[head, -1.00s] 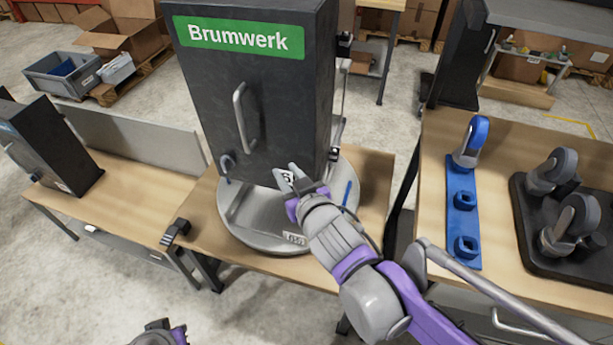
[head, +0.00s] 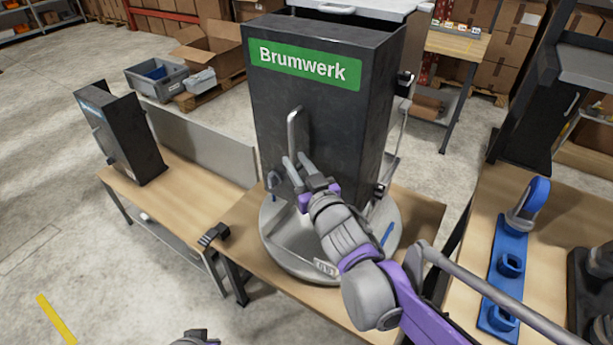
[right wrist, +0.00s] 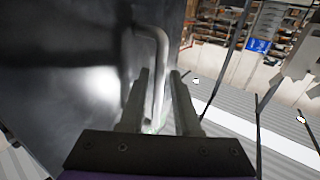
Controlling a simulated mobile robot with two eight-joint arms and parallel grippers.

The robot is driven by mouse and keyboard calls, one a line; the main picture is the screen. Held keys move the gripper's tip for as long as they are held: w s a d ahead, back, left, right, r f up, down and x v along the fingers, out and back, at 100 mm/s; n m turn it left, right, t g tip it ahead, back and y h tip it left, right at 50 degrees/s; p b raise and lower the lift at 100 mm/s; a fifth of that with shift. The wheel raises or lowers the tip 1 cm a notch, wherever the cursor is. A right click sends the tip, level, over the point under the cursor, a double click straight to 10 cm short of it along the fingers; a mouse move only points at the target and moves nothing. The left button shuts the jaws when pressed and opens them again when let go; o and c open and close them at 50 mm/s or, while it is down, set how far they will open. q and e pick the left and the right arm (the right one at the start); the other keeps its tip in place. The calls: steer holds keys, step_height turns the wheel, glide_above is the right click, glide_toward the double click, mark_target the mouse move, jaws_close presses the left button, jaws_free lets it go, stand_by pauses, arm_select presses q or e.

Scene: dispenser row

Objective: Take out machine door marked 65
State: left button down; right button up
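The machine door (head: 350,140) is the dark front of a tall box with a green Brumwerk sign. Its upright grey bar handle (head: 292,130) also shows in the right wrist view (right wrist: 160,50). My right gripper (head: 295,164) is at the handle's lower end. In the right wrist view its two fingers (right wrist: 162,85) are apart, with the bar between them and a gap visible. The door's number is not readable; my gripper covers the lower front. My left gripper (head: 195,338) shows only partly at the bottom edge, and its fingers cannot be made out.
The machine stands on a round grey turntable (head: 272,225) on a wooden table (head: 415,215). A smaller dark machine (head: 125,135) stands on the left table. A blue caster rack (head: 505,275) is on the right table.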

steer(key=shift+x, duration=1.5)
jaws_close()
